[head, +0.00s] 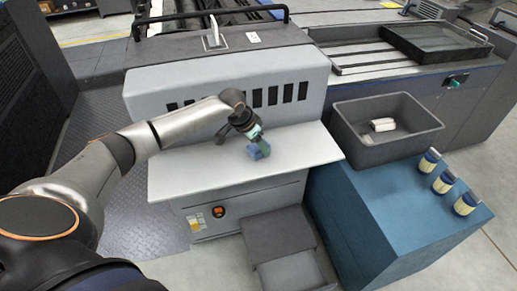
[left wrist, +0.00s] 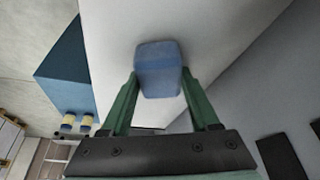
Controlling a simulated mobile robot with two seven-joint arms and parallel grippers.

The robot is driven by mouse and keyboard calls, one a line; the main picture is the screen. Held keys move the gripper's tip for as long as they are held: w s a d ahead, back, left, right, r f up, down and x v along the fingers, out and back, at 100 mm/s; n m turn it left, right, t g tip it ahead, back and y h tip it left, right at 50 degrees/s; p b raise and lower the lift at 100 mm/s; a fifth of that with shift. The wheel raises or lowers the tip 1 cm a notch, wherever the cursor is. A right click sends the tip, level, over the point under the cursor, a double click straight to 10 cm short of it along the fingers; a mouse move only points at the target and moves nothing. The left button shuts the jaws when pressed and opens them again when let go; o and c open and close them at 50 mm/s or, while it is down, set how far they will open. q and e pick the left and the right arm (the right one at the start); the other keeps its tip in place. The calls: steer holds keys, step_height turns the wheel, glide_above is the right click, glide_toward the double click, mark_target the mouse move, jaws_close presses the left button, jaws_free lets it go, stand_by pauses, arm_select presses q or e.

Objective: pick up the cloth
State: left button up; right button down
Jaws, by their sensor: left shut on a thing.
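The cloth is a folded blue bundle (left wrist: 158,62), seen between the two green fingers of my left gripper (left wrist: 160,78) in the left wrist view. In the head view the cloth (head: 252,152) shows small and blue at my left gripper (head: 258,146), over the middle of the light grey shelf (head: 190,178) of the machine. The left gripper is shut on the cloth. I cannot tell whether the cloth still touches the shelf. My right gripper is in neither view.
A dark grey bin (head: 360,107) with a white item (head: 383,125) inside stands on a blue cabinet (head: 350,205) to the right. Several blue-and-cream jars (head: 443,183) stand at its right edge. Grey steps (head: 279,237) stand below the shelf. The shelf around the cloth is clear.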

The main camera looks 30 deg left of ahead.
arm_select(q)
jaws_close()
steer(key=shift+r, duration=0.1)
steer(key=shift+r, duration=0.2)
steer(key=r, duration=0.3)
steer(key=shift+s+d+r, duration=0.15)
steer(key=shift+s, duration=0.05)
steer(key=s+d+r+p, duration=0.1)
steer(key=s+d+r, duration=0.7)
steer(key=s+r, duration=0.1)
steer(key=shift+s+d+p, duration=0.15)
steer(key=shift+s+p, duration=0.15)
steer(key=shift+s, duration=0.5)
